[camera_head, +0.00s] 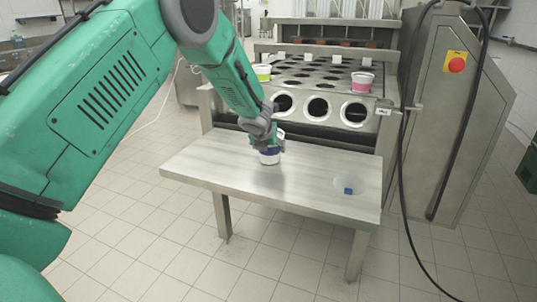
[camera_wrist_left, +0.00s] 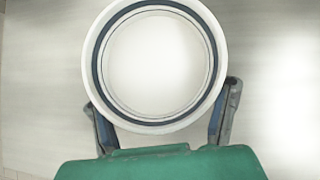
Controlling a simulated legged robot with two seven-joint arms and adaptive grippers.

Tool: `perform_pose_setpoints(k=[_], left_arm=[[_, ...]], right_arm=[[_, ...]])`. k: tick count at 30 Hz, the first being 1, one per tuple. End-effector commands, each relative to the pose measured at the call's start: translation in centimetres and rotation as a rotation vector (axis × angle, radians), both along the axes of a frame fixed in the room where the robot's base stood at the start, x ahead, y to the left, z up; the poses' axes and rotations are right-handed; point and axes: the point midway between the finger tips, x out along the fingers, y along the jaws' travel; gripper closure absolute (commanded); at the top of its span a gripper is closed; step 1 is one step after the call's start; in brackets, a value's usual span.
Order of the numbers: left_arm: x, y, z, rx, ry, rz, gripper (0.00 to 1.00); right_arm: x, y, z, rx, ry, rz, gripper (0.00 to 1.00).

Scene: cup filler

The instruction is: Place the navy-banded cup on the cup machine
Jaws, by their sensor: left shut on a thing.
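The navy-banded cup (camera_head: 269,156) is white with a dark blue band and is upright at the bench top, below my left gripper (camera_head: 265,142). My left gripper is shut on it. In the left wrist view the cup (camera_wrist_left: 157,122) shows from above as a round white rim with a navy ring, between the two fingers (camera_wrist_left: 160,118). Whether its base touches the bench is hard to tell. The cup machine (camera_head: 325,75) stands behind the bench, with rows of round holes in its top and larger round openings in its front. My right gripper is not in view.
A pink-banded cup (camera_head: 361,83) and a green-banded cup (camera_head: 262,72) sit on the machine. A clear round thing with a small blue cube (camera_head: 348,190) is at the right of the steel bench (camera_head: 220,165). A steel cabinet with a red button (camera_head: 456,65) and hanging cables bounds the right.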

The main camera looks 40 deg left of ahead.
Motion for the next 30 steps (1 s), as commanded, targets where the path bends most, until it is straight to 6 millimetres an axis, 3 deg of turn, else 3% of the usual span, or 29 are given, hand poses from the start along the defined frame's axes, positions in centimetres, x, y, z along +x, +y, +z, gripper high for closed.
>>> perform_pose_setpoints(k=[7,8,9,10,21,30], left_arm=[[0.0,0.6,-0.1,-0.005,-0.003,0.002,0.83],[-0.1,0.5,-0.2,-0.005,-0.001,0.003,0.23],[-0.1,0.4,-0.2,-0.003,0.0,0.002,0.09],[0.0,0.3,-0.1,-0.002,-0.001,0.002,0.05],[-0.4,-0.4,0.6,0.004,0.0,-0.001,0.05],[-3.9,-1.3,4.9,0.0,-0.002,0.002,0.05]], right_arm=[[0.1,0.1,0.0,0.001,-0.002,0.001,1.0],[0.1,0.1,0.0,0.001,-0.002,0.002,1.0],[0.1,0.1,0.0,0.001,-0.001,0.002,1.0],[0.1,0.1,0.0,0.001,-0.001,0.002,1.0],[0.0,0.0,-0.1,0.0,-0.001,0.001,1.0],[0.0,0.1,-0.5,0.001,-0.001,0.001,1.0]])
